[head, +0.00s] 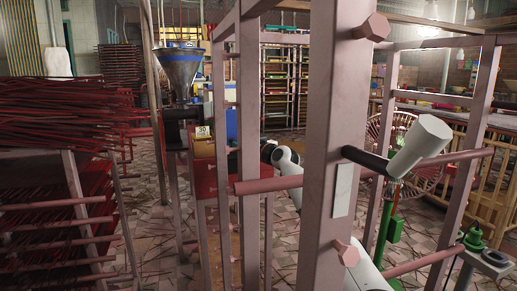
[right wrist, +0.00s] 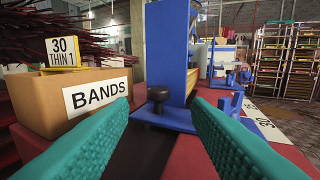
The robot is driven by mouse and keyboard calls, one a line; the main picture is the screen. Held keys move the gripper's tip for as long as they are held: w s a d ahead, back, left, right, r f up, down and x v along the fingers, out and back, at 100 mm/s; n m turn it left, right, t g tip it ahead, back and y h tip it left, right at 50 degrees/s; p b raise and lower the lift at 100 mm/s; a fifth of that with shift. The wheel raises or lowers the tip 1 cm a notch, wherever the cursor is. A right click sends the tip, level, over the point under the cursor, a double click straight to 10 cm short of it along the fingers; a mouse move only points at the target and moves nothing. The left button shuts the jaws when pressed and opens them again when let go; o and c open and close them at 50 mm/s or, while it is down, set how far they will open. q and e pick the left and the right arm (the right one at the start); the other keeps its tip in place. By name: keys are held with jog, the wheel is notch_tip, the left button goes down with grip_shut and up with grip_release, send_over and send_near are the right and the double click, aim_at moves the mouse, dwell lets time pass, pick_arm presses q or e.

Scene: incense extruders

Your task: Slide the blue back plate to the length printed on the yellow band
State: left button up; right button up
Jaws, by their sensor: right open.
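The blue back plate (right wrist: 168,55) stands upright in the right wrist view, with a blue foot (right wrist: 165,119) that carries a black knob (right wrist: 158,94). My right gripper (right wrist: 161,106) has teal ribbed fingers, spread wide. The knob shows between and beyond the fingertips, and they do not appear to touch it. A white scale strip (right wrist: 262,124) with partly readable numbers lies right of the plate. My left gripper is not in view.
The cardboard BANDS box (right wrist: 70,95) stands close left of the right gripper. In the head view a pinkish metal frame (head: 325,130) blocks much of the bench. A hopper (head: 180,70) and racks of red sticks (head: 60,115) stand left.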

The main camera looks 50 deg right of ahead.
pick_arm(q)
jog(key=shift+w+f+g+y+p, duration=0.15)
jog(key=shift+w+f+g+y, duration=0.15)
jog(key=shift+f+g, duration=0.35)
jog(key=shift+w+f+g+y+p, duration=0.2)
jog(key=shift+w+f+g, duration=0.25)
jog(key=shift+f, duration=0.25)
pick_arm(e)
jog(key=s, duration=0.7)
jog(key=shift+s+a, duration=0.2)
jog(key=shift+a, duration=0.15)
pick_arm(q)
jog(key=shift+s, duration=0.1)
